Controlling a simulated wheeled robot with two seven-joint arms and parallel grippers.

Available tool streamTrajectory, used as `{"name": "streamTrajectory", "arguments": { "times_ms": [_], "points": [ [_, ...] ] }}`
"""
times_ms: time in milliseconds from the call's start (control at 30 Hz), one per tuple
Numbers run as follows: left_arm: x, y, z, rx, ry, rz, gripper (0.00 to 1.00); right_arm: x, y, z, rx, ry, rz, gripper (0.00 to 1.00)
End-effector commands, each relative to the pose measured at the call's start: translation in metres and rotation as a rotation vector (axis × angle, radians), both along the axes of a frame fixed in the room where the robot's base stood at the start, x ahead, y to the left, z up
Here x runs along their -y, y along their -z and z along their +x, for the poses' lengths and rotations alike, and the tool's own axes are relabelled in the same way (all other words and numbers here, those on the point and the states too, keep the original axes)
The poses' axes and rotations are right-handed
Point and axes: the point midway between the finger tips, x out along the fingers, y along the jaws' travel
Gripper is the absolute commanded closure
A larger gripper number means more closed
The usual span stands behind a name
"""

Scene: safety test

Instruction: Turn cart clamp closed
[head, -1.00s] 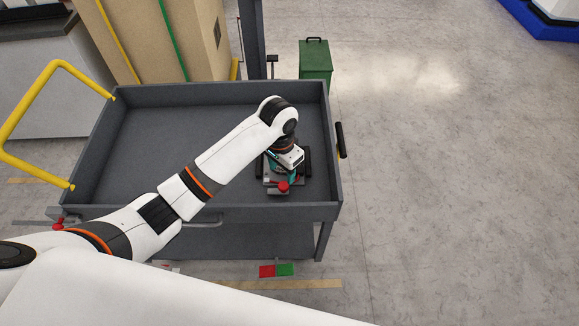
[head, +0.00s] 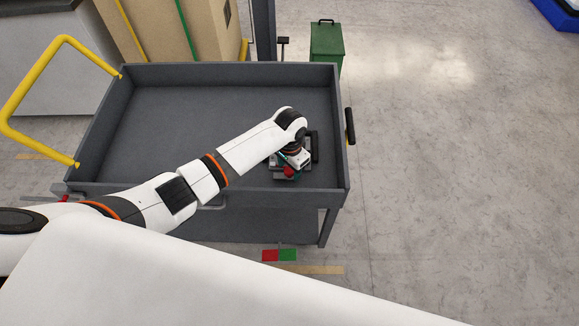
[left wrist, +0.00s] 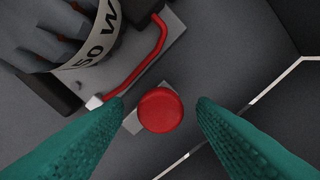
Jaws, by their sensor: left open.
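A red round knob (left wrist: 160,110), likely the clamp's, sits on a narrow light grey bar in the left wrist view. In the head view the red knob (head: 289,171) shows at the front right inside the cart (head: 200,115). My left gripper (left wrist: 160,101) is open, with one teal finger on each side of the knob and visible gaps to both. In the head view my left gripper (head: 291,162) is over the knob, partly hidden by its own wrist. A bent red rod (left wrist: 140,62) with a white tip lies beside the knob. My right gripper is not seen.
A dark ribbed object (left wrist: 45,45) with a white lettered band is close to the left finger. The cart has raised walls, a yellow handle (head: 20,85) and a black grip (head: 350,126). A green bin (head: 326,48) stands behind. The floor to the right is clear.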

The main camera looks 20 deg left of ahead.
Motion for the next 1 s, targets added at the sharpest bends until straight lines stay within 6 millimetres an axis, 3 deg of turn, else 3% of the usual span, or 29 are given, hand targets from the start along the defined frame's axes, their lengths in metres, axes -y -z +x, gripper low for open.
{"name": "streamTrajectory", "arguments": {
  "times_ms": [267, 567, 1000],
  "points": [
    [0.0003, 0.0019, -0.0003, 0.000, 0.001, 0.000, 0.48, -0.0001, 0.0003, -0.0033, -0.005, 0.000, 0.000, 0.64],
    [0.0002, 0.0017, -0.0002, 0.000, 0.000, 0.000, 0.92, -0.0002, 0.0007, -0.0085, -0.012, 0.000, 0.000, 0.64],
    [0.0003, -0.0003, -0.0001, -0.001, 0.107, 0.001, 0.92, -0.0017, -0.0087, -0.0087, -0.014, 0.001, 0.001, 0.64]
  ]
}}
